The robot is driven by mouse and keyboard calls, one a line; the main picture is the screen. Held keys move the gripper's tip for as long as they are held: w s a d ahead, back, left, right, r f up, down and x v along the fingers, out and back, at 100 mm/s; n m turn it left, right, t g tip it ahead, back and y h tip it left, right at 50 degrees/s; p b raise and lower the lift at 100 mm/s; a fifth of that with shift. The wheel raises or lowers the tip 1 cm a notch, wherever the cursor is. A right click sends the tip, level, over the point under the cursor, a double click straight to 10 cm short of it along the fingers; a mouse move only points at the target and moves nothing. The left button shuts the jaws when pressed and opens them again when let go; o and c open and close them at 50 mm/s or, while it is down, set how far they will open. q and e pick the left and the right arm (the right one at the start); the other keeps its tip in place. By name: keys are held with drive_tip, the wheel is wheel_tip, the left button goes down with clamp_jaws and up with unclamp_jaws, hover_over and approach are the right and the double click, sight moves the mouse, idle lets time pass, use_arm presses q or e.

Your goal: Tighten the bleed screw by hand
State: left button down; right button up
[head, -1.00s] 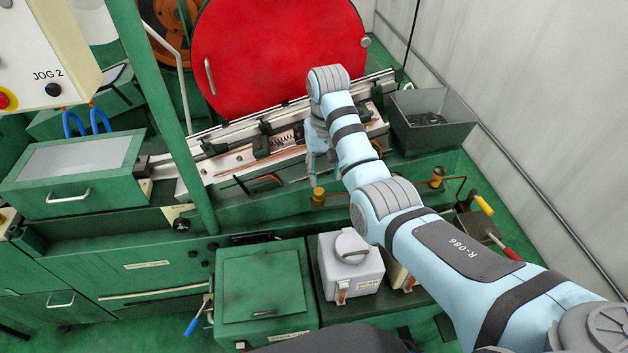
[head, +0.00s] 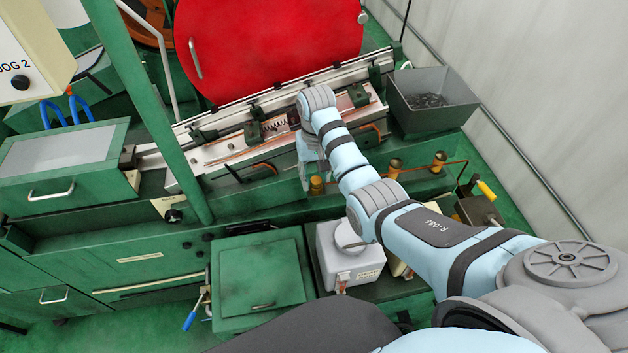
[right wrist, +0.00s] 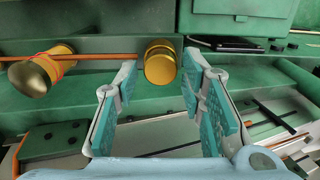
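A round brass knob, which looks like the bleed screw (right wrist: 160,62), is in the middle of the right wrist view. In the head view the same knob (head: 316,185) shows low beside my right gripper (head: 306,180), on the green machine's front ledge. My right gripper (right wrist: 160,84) is open, with its teal-padded fingers to the left and right of the knob. Gaps show between knob and fingers; I see no contact. Another brass fitting (right wrist: 42,72) with an orange ring sits to the left in the wrist view. My left gripper is not in view.
A copper-coloured pipe (right wrist: 110,56) runs beside the brass fittings. In the head view, more brass fittings (head: 394,168) stand to the right. A grey bin (head: 431,100), a red disc (head: 270,45) and a white container (head: 350,255) surround the work area.

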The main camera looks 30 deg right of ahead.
drive_tip(key=shift+w, duration=0.1)
drive_tip(key=shift+c, duration=0.6)
drive_tip(key=shift+a+r, duration=0.1)
drive_tip(key=c, duration=0.3)
drive_tip(key=shift+s+r, duration=0.1)
drive_tip(key=shift+s, duration=0.25)
drive_tip(key=c, duration=0.3)
clamp_jaws()
drive_tip(key=shift+r+m+p, duration=0.1)
drive_tip(key=shift+m+p, duration=0.2)
drive_tip(key=shift+m, duration=0.2)
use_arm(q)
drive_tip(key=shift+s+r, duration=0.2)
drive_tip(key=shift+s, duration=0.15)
use_arm(e)
drive_tip(key=m, duration=0.4)
drive_tip(key=m, duration=0.5)
